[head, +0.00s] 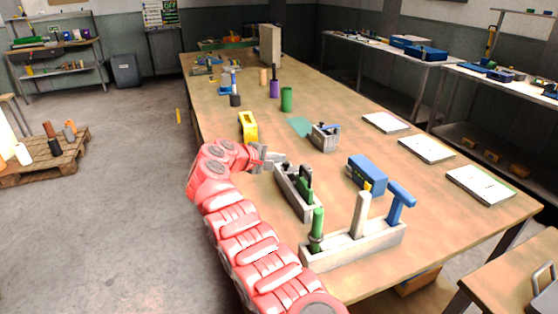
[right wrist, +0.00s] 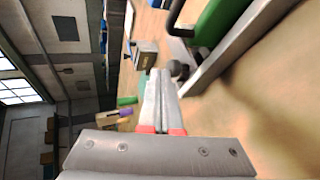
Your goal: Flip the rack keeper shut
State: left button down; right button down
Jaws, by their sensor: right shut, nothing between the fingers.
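A grey open-topped holder (head: 302,206) with a green handle (head: 309,186) and black parts stands on the bench. The keeper cannot be clearly told apart from these parts. A long pale rack (head: 345,251) stands nearer, with green, cream and blue handled tools upright in it. My right gripper (head: 274,162) is shut and empty at the far left end of the grey holder. In the right wrist view its fingertips (right wrist: 160,75) are close beside a dark rounded knob (right wrist: 180,69). A green handle (right wrist: 215,24) and black bar lie right of it. Contact cannot be told. My left gripper is out of view.
A blue box (head: 367,174) stands right of the grey holder. A small grey block with a blue lever (head: 324,137), a yellow block (head: 247,126) and a green cylinder (head: 287,99) stand farther back. White papers (head: 426,149) lie along the right edge.

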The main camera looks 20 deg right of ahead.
jog(key=r+b+v, duration=0.1)
jog(key=r+v, duration=0.1)
jog(key=v, duration=0.9)
jog(key=shift+w+d, duration=0.2)
jog(key=shift+d, duration=0.05)
jog(key=shift+r, duration=0.1)
